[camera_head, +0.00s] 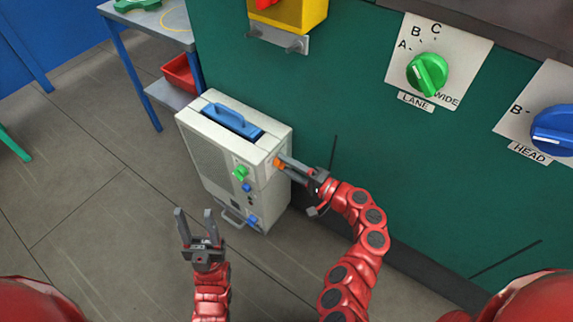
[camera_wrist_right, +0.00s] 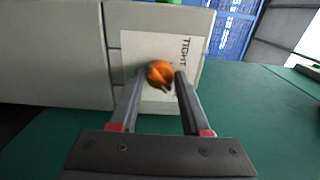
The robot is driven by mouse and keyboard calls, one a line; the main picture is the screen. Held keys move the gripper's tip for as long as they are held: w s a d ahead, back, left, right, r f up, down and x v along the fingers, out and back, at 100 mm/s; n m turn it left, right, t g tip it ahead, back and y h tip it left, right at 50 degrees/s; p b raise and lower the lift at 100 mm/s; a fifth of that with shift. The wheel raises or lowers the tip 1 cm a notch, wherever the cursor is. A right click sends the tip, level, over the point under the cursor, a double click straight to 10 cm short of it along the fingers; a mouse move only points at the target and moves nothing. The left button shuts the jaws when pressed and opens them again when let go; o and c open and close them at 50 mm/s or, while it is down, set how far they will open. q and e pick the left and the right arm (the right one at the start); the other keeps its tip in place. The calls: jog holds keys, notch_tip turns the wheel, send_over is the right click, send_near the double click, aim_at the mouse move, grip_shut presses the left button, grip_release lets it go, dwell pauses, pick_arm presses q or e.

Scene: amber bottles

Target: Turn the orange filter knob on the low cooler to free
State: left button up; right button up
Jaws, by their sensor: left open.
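The low cooler (camera_head: 221,162) is a pale box on the floor with a blue top handle. Its orange filter knob (camera_head: 277,163) is on the side face, mostly covered by my right gripper (camera_head: 283,164). In the right wrist view the orange knob (camera_wrist_right: 160,74) sits between the fingertips of my right gripper (camera_wrist_right: 162,76), which look shut on it. A white plate (camera_wrist_right: 150,50) behind it reads "TIGHT" on the right; other labels are hidden. The knob's dark pointer aims down and slightly right there. My left gripper (camera_head: 195,222) is open and empty, in front of the cooler.
The cooler's front has a green knob (camera_head: 240,172) and blue knobs. The green wall panel (camera_head: 330,100) behind carries a larger green dial (camera_head: 427,74) and a blue dial (camera_head: 553,130). A blue-legged table (camera_head: 150,30) with a red bin (camera_head: 180,74) stands left.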

jog(key=o, duration=0.3)
jog(key=p+v, duration=0.2)
jog(key=v, duration=1.5)
jog(key=shift+s+d+p, duration=0.15)
jog(key=shift+p, duration=0.15)
